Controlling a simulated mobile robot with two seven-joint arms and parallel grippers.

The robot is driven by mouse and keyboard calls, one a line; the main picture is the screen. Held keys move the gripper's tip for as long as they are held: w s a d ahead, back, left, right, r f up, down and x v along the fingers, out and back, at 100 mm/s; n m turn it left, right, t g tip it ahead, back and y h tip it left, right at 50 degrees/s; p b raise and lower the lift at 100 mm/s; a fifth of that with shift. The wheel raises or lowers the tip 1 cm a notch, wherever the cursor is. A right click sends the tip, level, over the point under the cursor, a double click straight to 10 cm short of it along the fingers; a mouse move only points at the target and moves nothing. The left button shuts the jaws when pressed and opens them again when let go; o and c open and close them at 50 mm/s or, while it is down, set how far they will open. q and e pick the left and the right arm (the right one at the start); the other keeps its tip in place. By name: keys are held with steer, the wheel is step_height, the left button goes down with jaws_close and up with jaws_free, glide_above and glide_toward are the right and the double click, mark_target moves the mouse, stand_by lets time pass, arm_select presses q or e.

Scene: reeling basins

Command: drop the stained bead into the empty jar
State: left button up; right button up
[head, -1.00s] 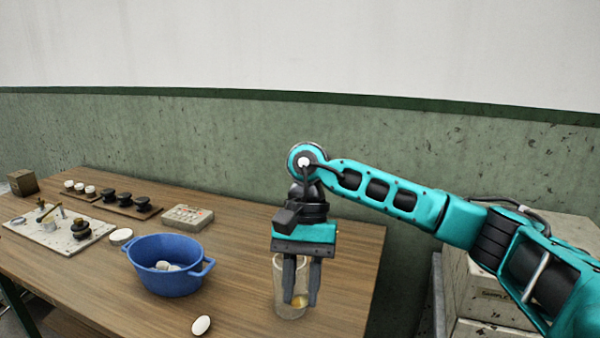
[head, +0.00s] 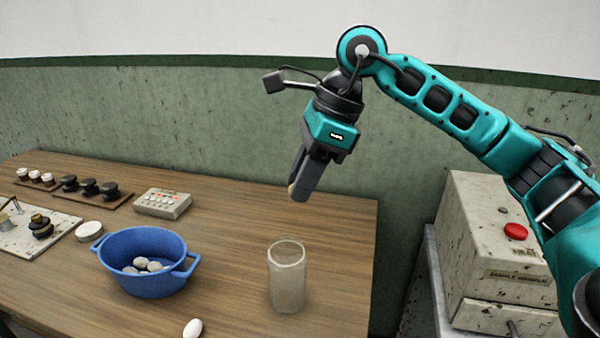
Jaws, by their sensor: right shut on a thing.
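The jar (head: 287,278) is a clear upright glass on the wooden table, right of the blue basin. I see nothing inside it. My right gripper (head: 299,191) is above and behind the jar in the picture, clear of it, with its fingers tilted down to the left. It is shut on a small tan thing (head: 292,189), which seems to be the stained bead; the fingers hide most of it. My left gripper is not in view.
A blue two-handled basin (head: 117,249) holds several pale oval pieces. A white oval piece (head: 193,328) lies near the front edge. A button box (head: 162,203), dark knobs (head: 89,187) and a white disc (head: 89,230) stand behind. A sample warmer (head: 500,245) with a red button stands right.

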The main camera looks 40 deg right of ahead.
step_height(320, 180, down, 4)
steer(key=b, duration=0.3)
steer(key=shift+f, duration=0.5)
steer(key=o, duration=0.7)
steer(key=shift+r, duration=0.1)
steer(key=p+v, duration=0.1)
steer(key=v, duration=1.2)
steer(key=shift+s, duration=0.1)
